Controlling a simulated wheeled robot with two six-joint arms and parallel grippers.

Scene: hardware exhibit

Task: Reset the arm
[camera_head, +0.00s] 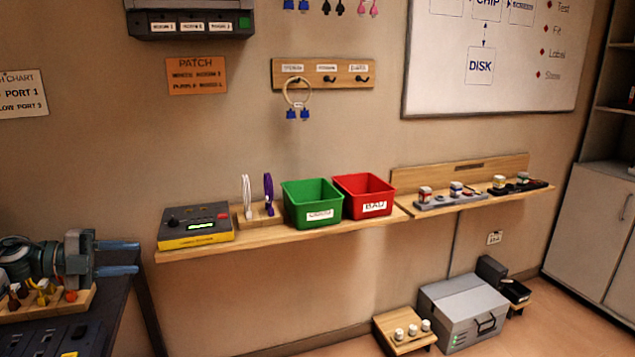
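My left gripper (120,258) comes in from the left edge, with its two blue fingers pointing right. The fingers are apart with nothing between them, so it is open and empty. It hangs near the dark table (118,300) at the lower left, to the left of the wall shelf. My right gripper is not in view.
The wall shelf (290,236) carries a grey and yellow device (195,226), a green bin (313,203) and a red bin (364,196). A wooden block (68,304) with small parts sits below my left arm. A grey case (462,310) stands on the floor.

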